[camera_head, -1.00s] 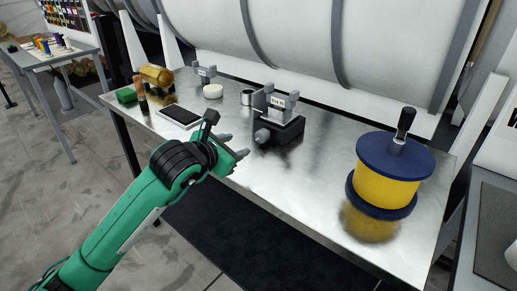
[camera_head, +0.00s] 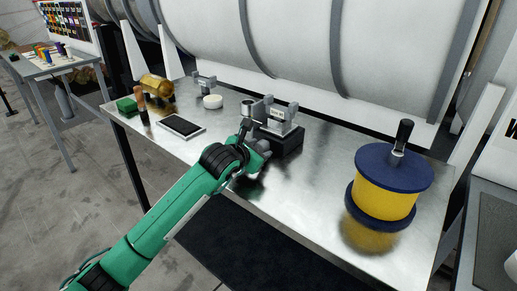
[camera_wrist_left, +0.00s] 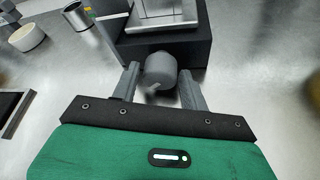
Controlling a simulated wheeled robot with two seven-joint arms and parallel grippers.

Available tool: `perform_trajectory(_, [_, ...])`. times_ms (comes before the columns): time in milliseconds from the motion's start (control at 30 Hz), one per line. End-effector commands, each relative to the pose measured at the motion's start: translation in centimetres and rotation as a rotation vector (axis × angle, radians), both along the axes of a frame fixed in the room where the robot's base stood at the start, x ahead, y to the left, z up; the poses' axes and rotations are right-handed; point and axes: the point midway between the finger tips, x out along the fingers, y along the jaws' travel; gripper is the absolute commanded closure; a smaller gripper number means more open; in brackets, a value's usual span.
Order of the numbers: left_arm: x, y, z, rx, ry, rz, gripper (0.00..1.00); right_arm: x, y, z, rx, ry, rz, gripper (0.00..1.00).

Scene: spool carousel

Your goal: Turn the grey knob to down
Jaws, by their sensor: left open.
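The grey knob (camera_wrist_left: 160,72) sticks out from the front of a black block-shaped device (camera_wrist_left: 195,45), with a small pale pointer mark on its lower left face. In the left wrist view my left gripper (camera_wrist_left: 160,88) is open, with one finger on each side of the knob; I cannot tell whether they touch it. In the head view my left gripper (camera_head: 256,158) is at the front of the black device (camera_head: 285,140) and mostly hides the knob. My right gripper is not in view.
A yellow spool with blue flanges (camera_head: 385,185) stands to the right on the metal table (camera_head: 310,195). A tablet (camera_head: 181,126), white roll (camera_head: 212,101), metal cup (camera_wrist_left: 75,14), green block (camera_head: 126,105) and brass cylinder (camera_head: 155,85) are to the left. A large white drum (camera_head: 300,40) is behind.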

Motion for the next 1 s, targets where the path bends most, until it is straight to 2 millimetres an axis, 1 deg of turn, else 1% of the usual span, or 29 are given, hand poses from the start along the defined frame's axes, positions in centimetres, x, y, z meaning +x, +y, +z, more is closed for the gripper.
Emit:
perform_trajectory(233, [0.1, -0.1, 0.0, 0.000, -0.001, -0.001, 0.55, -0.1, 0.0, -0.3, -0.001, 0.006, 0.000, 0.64])
perform_trajectory(267, [0.1, -0.1, 0.0, 0.000, -0.001, -0.001, 0.57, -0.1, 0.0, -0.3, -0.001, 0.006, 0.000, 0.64])
perform_trajectory(400, [0.1, -0.1, 0.0, -0.001, -0.001, 0.000, 0.84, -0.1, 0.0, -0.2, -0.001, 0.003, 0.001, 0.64])
perform_trajectory(433, [0.1, -0.1, 0.0, 0.000, -0.001, -0.001, 0.87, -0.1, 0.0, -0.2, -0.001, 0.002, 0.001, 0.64])
perform_trajectory(733, [0.0, -0.1, -0.1, -0.032, 0.022, -0.001, 0.87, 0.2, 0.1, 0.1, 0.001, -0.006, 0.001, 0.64])
perform_trajectory(1000, [0.1, 0.0, -0.1, -0.162, 0.116, -0.001, 0.87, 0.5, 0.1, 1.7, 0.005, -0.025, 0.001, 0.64])
